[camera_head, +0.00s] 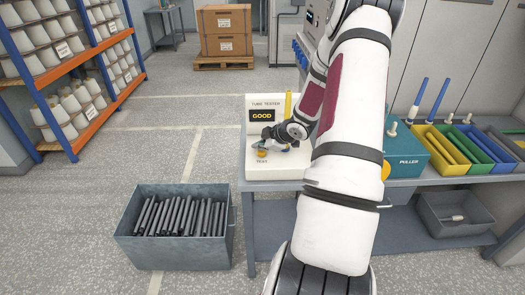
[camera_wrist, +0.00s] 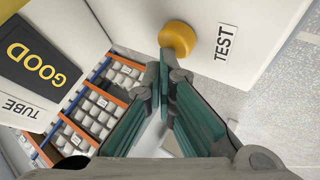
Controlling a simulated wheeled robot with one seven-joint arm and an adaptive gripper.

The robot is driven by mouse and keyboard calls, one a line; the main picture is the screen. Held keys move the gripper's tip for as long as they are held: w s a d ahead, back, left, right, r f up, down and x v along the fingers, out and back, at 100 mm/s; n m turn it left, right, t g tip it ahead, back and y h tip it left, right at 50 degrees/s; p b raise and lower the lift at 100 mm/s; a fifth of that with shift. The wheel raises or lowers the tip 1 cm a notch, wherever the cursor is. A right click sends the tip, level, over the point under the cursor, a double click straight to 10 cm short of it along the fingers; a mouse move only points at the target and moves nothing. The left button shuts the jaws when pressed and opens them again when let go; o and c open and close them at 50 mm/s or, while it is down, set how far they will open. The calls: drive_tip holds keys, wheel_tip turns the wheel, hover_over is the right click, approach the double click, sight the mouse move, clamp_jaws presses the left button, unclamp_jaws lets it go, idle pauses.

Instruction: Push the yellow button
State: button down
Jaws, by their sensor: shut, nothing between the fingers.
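The yellow button (camera_head: 262,153) is a small round knob on the white tube tester (camera_head: 257,174), above its TEST label. In the wrist view the button (camera_wrist: 177,37) is a large orange-yellow dome beside the word TEST (camera_wrist: 222,42). My gripper (camera_wrist: 165,66) is shut and empty, its fingertips together right by the button's edge. I cannot tell whether they touch it. In the head view my gripper (camera_head: 268,143) is at the tester's face, just above the button. The tester's display (camera_head: 262,115) reads GOOD. A yellow tube (camera_head: 288,105) stands upright at the tester.
The bench (camera_head: 410,187) carries a teal puller box (camera_head: 407,165) and coloured trays with tubes at the right. A grey bin (camera_head: 172,252) of dark tubes stands on the floor at the left. A bobbin shelf (camera_head: 92,52) stands behind. Open floor lies between.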

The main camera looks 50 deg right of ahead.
sight(260, 152)
drive_tip(key=shift+r+p, duration=0.5)
drive_tip(key=shift+r, duration=0.1)
wheel_tip(260, 152, up, 5)
drive_tip(key=p, duration=0.4)
drive_tip(key=shift+s+f+p, duration=0.15)
drive_tip(key=shift+p, duration=0.15)
drive_tip(key=shift+r, duration=0.2)
idle(0.6)
